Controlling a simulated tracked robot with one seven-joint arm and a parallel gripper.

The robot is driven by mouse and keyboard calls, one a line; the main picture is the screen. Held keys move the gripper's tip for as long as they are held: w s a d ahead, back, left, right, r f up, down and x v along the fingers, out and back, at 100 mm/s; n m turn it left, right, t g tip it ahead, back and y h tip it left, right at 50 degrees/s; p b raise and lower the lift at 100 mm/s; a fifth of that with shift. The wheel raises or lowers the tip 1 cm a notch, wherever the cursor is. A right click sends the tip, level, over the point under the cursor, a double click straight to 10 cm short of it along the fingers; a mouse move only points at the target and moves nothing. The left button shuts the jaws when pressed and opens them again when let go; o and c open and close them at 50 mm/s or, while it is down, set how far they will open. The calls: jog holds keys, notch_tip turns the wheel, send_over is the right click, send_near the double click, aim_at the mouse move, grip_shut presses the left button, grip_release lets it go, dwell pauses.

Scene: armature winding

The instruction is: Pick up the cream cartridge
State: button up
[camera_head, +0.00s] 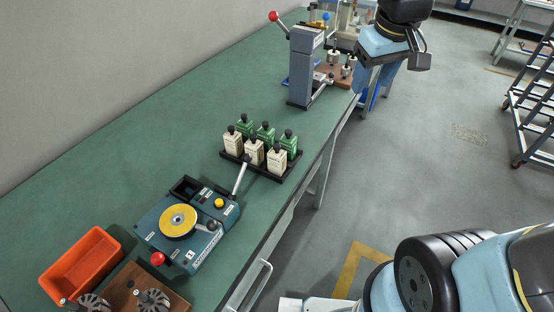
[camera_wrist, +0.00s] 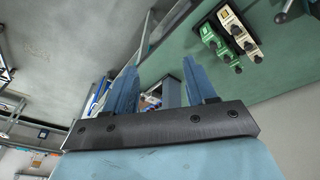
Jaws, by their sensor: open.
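Three cream cartridges with dark caps stand upright in the front row of a black rack (camera_head: 262,172) on the green bench. They are a left one (camera_head: 233,143), a middle one (camera_head: 254,154) and a right one (camera_head: 277,160). Three green cartridges (camera_head: 266,134) stand behind them. In the wrist view, cream cartridges (camera_wrist: 232,24) and green ones (camera_wrist: 207,33) show at the upper right. My gripper (camera_wrist: 158,70) is open, with nothing between its blue fingers. My arm is beyond the bench's right edge in the head view, well away from the rack.
A teal winding device (camera_head: 190,226) with a yellow disc and lever is in front of the rack. An orange bin (camera_head: 82,264) and brown board (camera_head: 130,285) stand nearer. A grey press (camera_head: 303,66) with a red-ball lever stands farther back. The bench's left side is clear.

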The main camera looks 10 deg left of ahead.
jog(key=w+a+f+n+g, duration=0.1)
jog(key=w+a+f+n, duration=0.2)
jog(key=a+f, duration=0.35)
jog(key=n+g, duration=0.2)
jog(key=n, duration=0.1)
send_over(277, 155)
jog(key=w, duration=0.2)
jog(key=f, duration=0.5)
jog(key=shift+s+d+f, duration=0.1)
jog(key=shift+s+f, duration=0.1)
jog(key=shift+f, duration=0.45)
notch_tip(277, 155, down, 8)
jog(key=shift+s+r, duration=0.1)
jog(key=shift+s+a+f, duration=0.1)
jog(key=shift+f, duration=1.3)
jog(key=shift+s+a+f, duration=0.1)
jog(key=shift+f, duration=1.3)
jog(key=shift+w, duration=0.1)
jog(key=c, duration=0.9)
